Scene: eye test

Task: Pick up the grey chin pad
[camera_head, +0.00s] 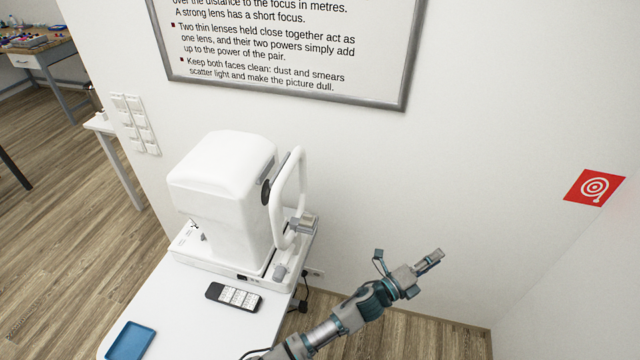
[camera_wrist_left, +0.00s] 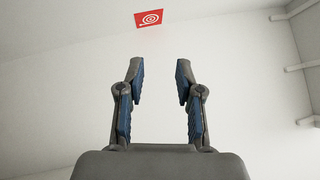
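The grey chin pad (camera_head: 303,224) appears as a small grey block low on the white head-rest frame (camera_head: 277,205) of the white eye-test machine (camera_head: 222,190). My left gripper (camera_head: 437,257) is in the air to the right of the machine and well apart from the pad, pointing up and right. In the left wrist view, its two blue-lined fingers (camera_wrist_left: 160,82) stand apart with nothing between them. The chin pad is not in the left wrist view. My right gripper is in neither view.
The machine stands on a white table (camera_head: 180,305) with a black remote-like device (camera_head: 233,297) and a blue tray (camera_head: 131,341). A cable hangs beside the table's right edge. A wall with a framed text board (camera_head: 290,45) and a red sign (camera_head: 594,187) rises behind.

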